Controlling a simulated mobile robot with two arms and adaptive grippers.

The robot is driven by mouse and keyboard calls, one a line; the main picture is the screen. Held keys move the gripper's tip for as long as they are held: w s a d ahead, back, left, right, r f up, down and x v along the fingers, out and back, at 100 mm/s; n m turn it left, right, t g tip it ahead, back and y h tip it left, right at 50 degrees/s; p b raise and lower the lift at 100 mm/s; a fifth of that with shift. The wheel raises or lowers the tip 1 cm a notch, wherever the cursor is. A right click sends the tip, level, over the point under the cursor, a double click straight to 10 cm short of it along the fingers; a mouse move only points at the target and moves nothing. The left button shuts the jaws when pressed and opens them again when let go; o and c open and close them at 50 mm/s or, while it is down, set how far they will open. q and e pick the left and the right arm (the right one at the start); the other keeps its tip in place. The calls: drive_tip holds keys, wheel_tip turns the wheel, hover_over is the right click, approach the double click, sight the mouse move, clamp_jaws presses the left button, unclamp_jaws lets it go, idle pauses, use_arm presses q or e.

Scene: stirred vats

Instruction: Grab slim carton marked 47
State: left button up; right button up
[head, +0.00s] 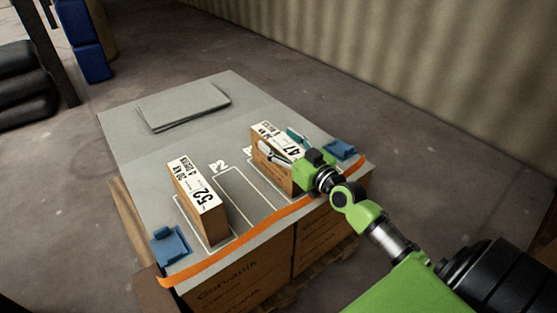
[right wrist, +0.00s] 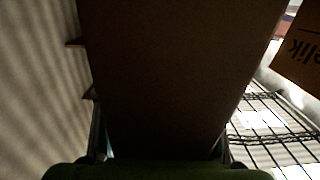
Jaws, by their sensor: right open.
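The slim carton marked 47 (head: 266,156) stands upright on the grey top sheet, near its right front corner, with a white label on its top. My right gripper (head: 277,140) is at this carton, its fingers open on either side of the top. In the right wrist view a dark carton face (right wrist: 165,75) fills the middle between the open fingers (right wrist: 160,140). I cannot tell whether the fingers touch it. Part of the label and the near end are hidden by the gripper. My left gripper is not in view.
A similar carton marked 52 (head: 187,198) stands to the left, with an empty outlined slot (head: 243,188) between. Blue clips (head: 340,150) (head: 170,246) and an orange strap (head: 245,236) line the front edge. Flat grey sheets (head: 183,105) lie at the back.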

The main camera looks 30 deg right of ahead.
drive_tip(key=shift+w, duration=0.3)
drive_tip(key=shift+c, duration=0.3)
clamp_jaws()
drive_tip(key=shift+r, duration=0.15)
